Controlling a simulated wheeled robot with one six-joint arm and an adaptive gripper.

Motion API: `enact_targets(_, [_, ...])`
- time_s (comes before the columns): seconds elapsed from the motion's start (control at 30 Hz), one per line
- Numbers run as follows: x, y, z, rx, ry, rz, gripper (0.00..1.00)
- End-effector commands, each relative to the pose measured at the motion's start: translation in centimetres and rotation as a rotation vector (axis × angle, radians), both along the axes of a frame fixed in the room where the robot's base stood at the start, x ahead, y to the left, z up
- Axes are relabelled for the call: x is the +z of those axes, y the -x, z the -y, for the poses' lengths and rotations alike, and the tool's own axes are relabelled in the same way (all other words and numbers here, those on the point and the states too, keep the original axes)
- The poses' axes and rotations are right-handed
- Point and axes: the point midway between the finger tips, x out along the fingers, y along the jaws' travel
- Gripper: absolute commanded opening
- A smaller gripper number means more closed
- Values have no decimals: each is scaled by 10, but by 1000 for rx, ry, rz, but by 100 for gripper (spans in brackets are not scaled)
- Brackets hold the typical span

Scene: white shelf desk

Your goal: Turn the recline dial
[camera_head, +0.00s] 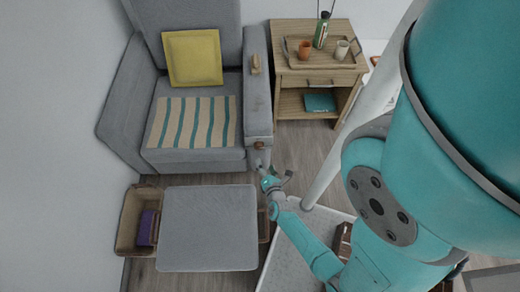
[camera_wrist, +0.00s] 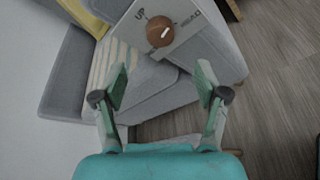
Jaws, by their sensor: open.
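The recline dial is a round brown knob (camera_wrist: 160,31) with a pale pointer mark. It sits on a light plate (camera_wrist: 185,18) with "UP" printed to its left and smaller lettering, hard to read, to its right. In the head view the dial (camera_head: 260,145) is small, on the front of the grey armchair's right armrest (camera_head: 258,110). My gripper (camera_wrist: 160,76) is open and empty, its two fingers spread apart. The dial lies beyond the fingertips, roughly centred between them and not touched. In the head view my gripper (camera_head: 272,178) is just below and right of the dial.
The armchair carries a yellow cushion (camera_head: 193,57) and a striped throw (camera_head: 193,121). A grey ottoman (camera_head: 208,228) stands in front, close left of my gripper, beside a basket (camera_head: 130,219). A wooden side table (camera_head: 290,79) stands behind right, holding a tray with cups and a bottle.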

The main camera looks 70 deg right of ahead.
Motion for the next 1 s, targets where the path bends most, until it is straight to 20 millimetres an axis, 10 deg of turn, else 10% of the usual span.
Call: enact_targets(1.0, [-29,-57,86,1,2,-2,73])
